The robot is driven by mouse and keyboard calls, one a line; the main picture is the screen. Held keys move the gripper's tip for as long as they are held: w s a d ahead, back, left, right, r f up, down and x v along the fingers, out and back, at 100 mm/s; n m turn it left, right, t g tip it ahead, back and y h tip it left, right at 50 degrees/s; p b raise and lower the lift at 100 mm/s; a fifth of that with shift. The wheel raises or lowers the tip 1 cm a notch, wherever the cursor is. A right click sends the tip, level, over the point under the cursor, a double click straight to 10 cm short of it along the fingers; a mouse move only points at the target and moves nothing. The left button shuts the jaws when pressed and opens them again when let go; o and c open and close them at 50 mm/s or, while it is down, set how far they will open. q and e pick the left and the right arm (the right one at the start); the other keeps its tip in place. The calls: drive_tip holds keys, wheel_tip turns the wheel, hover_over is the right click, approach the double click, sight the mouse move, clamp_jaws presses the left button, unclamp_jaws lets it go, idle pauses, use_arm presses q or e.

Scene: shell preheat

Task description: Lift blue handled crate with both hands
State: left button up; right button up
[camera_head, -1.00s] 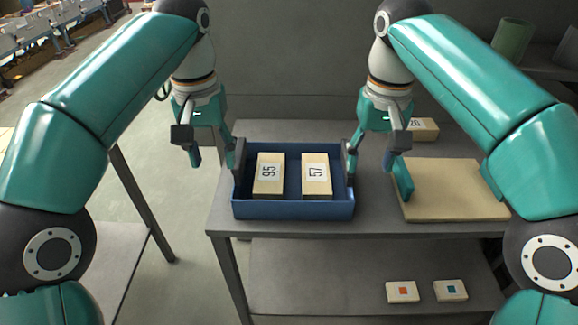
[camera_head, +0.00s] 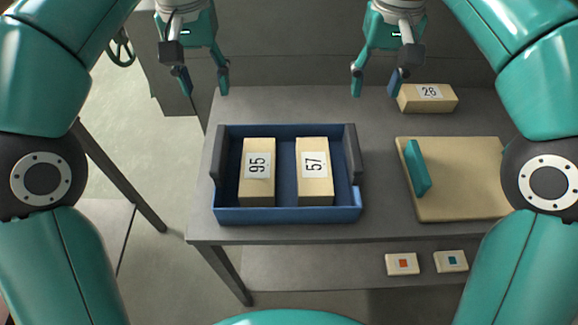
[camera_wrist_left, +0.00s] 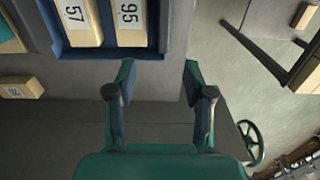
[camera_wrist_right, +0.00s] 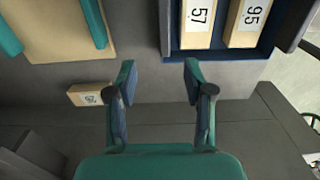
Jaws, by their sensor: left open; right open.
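The blue crate (camera_head: 290,214) stands on the grey table, with a dark grey handle on its left side (camera_head: 219,157) and another on its right side (camera_head: 352,155). Inside lie a block labelled 95 (camera_head: 257,190) and a block labelled 57 (camera_head: 315,188). My left gripper (camera_head: 205,92) is open and empty, beyond the crate's far left corner. My right gripper (camera_head: 374,90) is open and empty, beyond the far right corner. Both are apart from the crate. The crate's edge also shows in the left wrist view (camera_wrist_left: 110,54) and the right wrist view (camera_wrist_right: 222,54).
A box labelled 26 or 28 (camera_head: 428,104) lies at the table's back right. A beige board (camera_head: 465,195) with a teal handle (camera_head: 416,168) lies right of the crate. Two small tiles, with an orange mark (camera_head: 403,264) and a teal mark (camera_head: 451,261), lie on the lower shelf.

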sight(218, 144)
use_arm(q)
drive_tip(key=f, duration=1.6)
drive_tip(key=shift+s+a+f, duration=0.15)
drive_tip(key=shift+a+f, duration=0.25)
use_arm(e)
drive_tip(key=f, duration=1.7)
drive_tip(key=shift+a, duration=0.4)
use_arm(q)
clamp_jaws()
use_arm(e)
drive_tip(key=shift+r, duration=0.1)
clamp_jaws()
use_arm(q)
drive_tip(key=shift+r, duration=0.1)
use_arm(e)
drive_tip(key=shift+r, duration=0.1)
